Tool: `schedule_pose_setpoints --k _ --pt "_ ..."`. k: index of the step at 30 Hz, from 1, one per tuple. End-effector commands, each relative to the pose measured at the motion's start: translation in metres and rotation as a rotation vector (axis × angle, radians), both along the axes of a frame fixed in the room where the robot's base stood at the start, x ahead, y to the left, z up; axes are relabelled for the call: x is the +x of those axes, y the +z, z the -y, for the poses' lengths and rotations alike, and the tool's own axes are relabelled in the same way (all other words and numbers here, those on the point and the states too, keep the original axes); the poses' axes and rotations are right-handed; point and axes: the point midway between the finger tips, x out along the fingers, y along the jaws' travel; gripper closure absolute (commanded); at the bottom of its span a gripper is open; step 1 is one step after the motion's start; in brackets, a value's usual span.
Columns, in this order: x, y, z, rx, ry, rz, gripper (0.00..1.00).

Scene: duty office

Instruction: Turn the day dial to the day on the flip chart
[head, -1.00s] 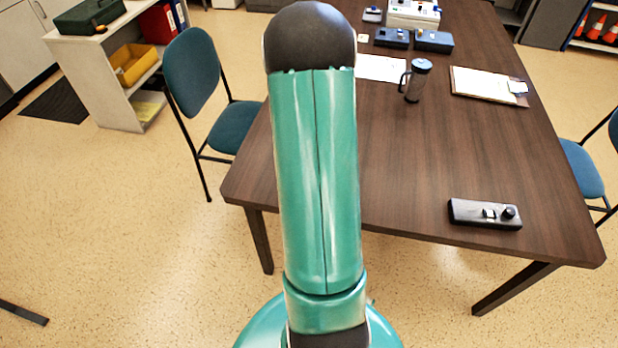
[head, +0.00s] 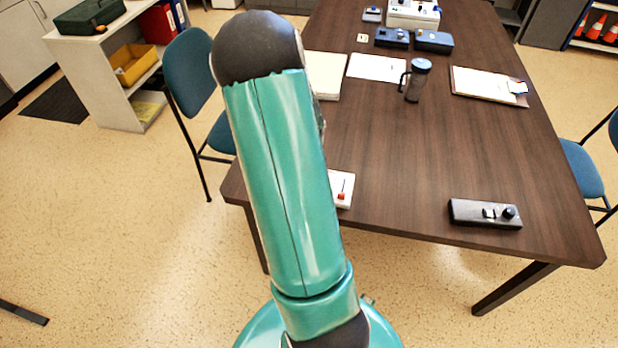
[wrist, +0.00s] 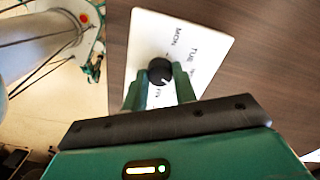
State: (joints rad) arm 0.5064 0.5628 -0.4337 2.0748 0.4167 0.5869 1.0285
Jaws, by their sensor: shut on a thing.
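In the wrist view a white day plate (wrist: 190,40) lies on the dark table, with MON and TUE readable and other lettering partly hidden. Its round black dial (wrist: 160,70) sits between the two green fingers of my gripper (wrist: 158,84), which is shut on it. A pale mark shows on the lower right of the dial; the exact day it points at is unclear. In the head view my arm hides the gripper and dial. No flip chart page with a readable day is visible.
In the head view a white plate with a red part (head: 342,190) shows beside my arm. A black device (head: 485,213) lies at the table's near right. A cream block (head: 325,78), a paper sheet (head: 376,67), a jug (head: 415,80) and a clipboard (head: 488,85) lie farther back.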

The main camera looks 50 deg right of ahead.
Motion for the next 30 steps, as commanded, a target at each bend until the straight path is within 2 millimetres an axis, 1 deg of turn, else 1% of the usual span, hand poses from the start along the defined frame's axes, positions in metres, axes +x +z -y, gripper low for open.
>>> schedule_pose_setpoints --k 6,12,27,28,30 --pt "-0.0001 -0.0001 0.0001 0.000 -0.129 0.000 0.95" --pt "-0.0003 0.0001 0.0002 0.000 -0.194 0.000 0.95" --pt "-0.0003 -0.0001 0.0001 0.001 -0.215 -0.001 0.95" --pt "-0.0003 -0.0001 0.0000 0.000 -0.215 0.000 0.71" --pt "-0.0003 -0.0001 0.0000 0.000 -0.215 0.000 0.57"
